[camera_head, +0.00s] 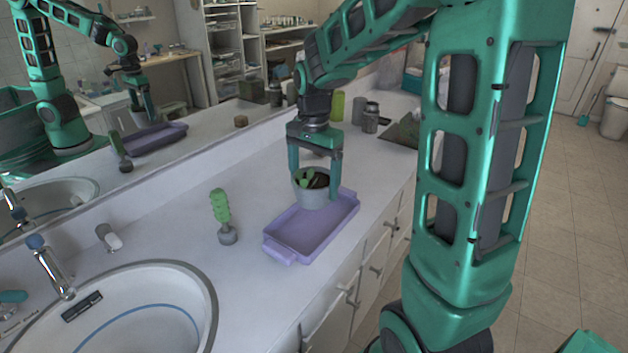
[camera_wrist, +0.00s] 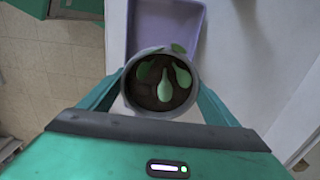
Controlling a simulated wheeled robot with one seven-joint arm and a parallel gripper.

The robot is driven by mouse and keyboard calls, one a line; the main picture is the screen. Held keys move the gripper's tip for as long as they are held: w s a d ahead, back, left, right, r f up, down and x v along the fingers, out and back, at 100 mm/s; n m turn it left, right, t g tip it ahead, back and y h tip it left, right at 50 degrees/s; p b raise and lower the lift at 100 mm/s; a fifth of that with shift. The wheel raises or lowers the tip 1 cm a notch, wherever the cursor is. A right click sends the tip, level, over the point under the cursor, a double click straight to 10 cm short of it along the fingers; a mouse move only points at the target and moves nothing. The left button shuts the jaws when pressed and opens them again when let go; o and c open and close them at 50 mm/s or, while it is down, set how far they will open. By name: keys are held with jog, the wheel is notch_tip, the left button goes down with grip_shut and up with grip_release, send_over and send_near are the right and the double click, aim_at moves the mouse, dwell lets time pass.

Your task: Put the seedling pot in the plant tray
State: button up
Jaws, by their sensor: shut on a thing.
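The seedling pot (camera_head: 312,196) is grey with dark soil and green leaves. My gripper (camera_head: 315,187) is shut on it, one finger on each side, and the pot looks upright. The purple plant tray (camera_head: 290,243) lies on the white counter. In the head view the pot covers the tray's far left part; I cannot tell whether it touches the tray floor. In the wrist view the pot (camera_wrist: 160,84) overlaps the near end of the tray (camera_wrist: 137,30), between my fingers.
A green brush on a grey base (camera_head: 227,234) stands left of the tray. A sink (camera_head: 150,315) with a faucet (camera_head: 50,268) is at the near left. Grey canisters (camera_head: 370,117) stand farther back. A mirror runs along the wall behind the counter.

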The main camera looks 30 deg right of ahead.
aim_at(314, 202)
jog(key=shift+s+f, duration=0.15)
jog(key=shift+f, duration=3.05)
jog(key=shift+s+f, duration=0.1)
jog(key=shift+f, duration=0.45)
dwell(0.4)
jog(key=o, duration=1.8)
jog(key=shift+r, duration=4.5)
